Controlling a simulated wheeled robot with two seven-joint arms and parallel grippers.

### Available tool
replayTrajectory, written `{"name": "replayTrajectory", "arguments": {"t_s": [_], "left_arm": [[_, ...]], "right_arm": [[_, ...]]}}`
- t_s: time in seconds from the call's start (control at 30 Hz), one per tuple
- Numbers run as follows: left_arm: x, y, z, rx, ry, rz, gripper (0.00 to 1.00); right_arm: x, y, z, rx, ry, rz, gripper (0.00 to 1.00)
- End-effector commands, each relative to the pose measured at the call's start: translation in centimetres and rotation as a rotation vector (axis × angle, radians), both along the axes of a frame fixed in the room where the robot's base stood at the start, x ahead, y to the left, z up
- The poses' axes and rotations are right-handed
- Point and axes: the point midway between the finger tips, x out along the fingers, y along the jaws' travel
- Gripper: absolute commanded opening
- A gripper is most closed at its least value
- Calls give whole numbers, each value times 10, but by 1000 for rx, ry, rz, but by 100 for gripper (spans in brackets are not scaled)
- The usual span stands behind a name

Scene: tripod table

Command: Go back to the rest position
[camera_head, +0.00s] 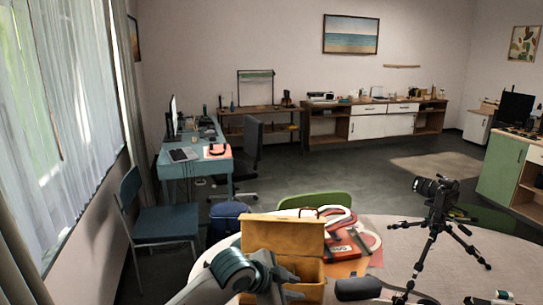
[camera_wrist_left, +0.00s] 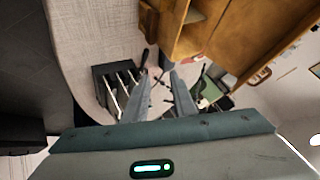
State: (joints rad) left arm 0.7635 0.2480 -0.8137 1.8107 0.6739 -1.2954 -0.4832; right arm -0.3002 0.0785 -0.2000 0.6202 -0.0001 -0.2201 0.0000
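My left gripper (camera_head: 290,287) is at the bottom of the head view, just in front of the open wooden box (camera_head: 282,235) on the round table (camera_head: 400,262). In the left wrist view its two fingers (camera_wrist_left: 162,80) are apart with nothing between them. The wooden box also shows at the top of that view (camera_wrist_left: 195,30), beyond the fingertips. My right gripper is not in view; a small part of my right arm (camera_head: 492,298) shows at the bottom right.
A camera on a black tripod (camera_head: 437,205) stands on the table's right. A green chair (camera_head: 315,200) and a blue chair (camera_head: 160,218) stand beyond the table.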

Motion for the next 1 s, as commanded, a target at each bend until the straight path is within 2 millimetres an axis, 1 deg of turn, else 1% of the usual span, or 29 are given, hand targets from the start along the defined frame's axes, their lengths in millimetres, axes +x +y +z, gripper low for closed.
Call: {"name": "replayTrajectory", "arguments": {"t_s": [0.03,0.1,0.27,0.47,0.6,0.77,0.87,1.0], "left_arm": [[-13,2,-15,-22,29,23,25],[-28,7,-31,-47,62,62,25],[-62,24,-66,-97,140,164,25],[-108,53,-107,-146,237,315,25],[-143,80,-135,-167,305,436,25],[-187,115,-164,-178,382,584,25],[-217,140,-180,-175,426,684,25],[-264,176,-199,-159,485,828,25]], "right_arm": [[0,0,0,0,0,0,31],[0,0,0,0,0,0,31],[0,0,0,0,0,0,31],[0,0,0,0,0,0,31],[0,-1,0,-1,0,1,31],[0,-2,0,-2,0,1,31],[0,-2,0,-2,0,1,31],[0,-2,0,-2,0,1,31]]}}
